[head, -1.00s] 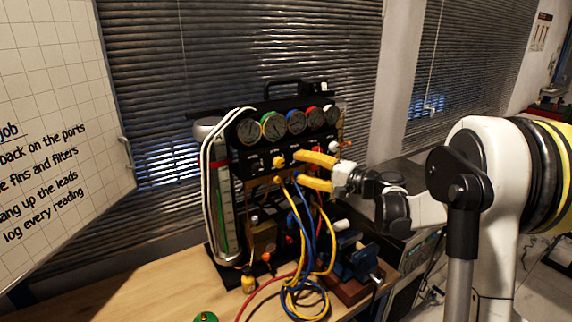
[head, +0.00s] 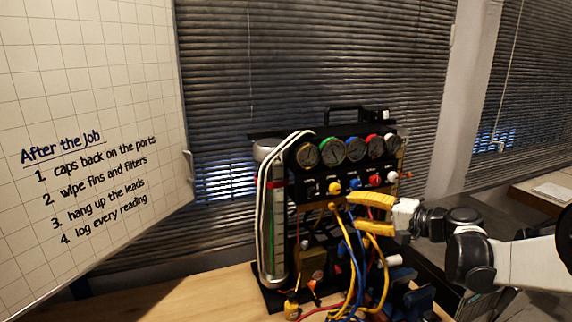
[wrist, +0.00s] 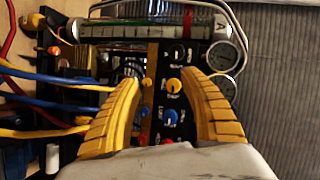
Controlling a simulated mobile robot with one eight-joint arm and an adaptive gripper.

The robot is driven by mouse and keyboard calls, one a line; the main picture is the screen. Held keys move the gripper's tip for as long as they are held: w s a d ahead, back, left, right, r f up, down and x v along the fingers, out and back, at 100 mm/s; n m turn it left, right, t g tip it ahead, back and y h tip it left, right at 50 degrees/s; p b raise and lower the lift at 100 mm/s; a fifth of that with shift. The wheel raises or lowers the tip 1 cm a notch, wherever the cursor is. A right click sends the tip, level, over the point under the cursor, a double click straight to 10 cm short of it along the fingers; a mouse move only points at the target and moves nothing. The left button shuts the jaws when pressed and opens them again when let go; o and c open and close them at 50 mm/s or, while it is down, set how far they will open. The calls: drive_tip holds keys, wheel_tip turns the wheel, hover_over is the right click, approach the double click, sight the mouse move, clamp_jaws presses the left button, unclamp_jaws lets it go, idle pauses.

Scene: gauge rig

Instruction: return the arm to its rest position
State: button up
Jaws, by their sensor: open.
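My gripper (head: 354,213) has yellow ribbed fingers and is in front of the gauge rig's black panel (head: 310,188), right of its middle. In the wrist view, my gripper (wrist: 169,84) shows its two fingers wide apart with nothing held between them. Small yellow, blue and red knobs (wrist: 172,115) on the panel show between the fingers. My white arm (head: 530,262) reaches in from the right edge of the head view. Whether a fingertip touches the panel or a hose cannot be told.
Several round gauges (head: 331,151) line the rig's top. Blue and yellow hoses (head: 354,275) hang just below my fingers. A white pipe-like lead loops at the rig's left. The wooden bench (head: 200,297) is clear at left. A whiteboard (head: 90,80) stands at the left, before closed blinds.

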drive_tip(key=s+a+f+n+g+h+b, duration=0.2)
drive_tip(key=s+a+f, duration=0.1)
drive_tip(key=s+a, duration=0.4)
drive_tip(key=s+d+f+n+h+b, duration=0.1)
drive_tip(key=s+f+h, duration=0.1)
drive_tip(key=s+f, duration=0.2)
drive_tip(key=s+d+f+n+g+h+b, duration=0.1)
drive_tip(key=s+f+n+h, duration=0.1)
drive_tip(key=s, duration=0.9)
drive_tip(key=s+d+f+n+g+h+b, duration=0.1)
drive_tip(key=s+f+n+h+b, duration=0.1)
drive_tip(key=s+f+h, duration=0.2)
drive_tip(key=s+f, duration=0.2)
drive_tip(key=s, duration=0.2)
drive_tip(key=shift+s+d, duration=0.25)
drive_tip(key=shift+f, duration=0.1)
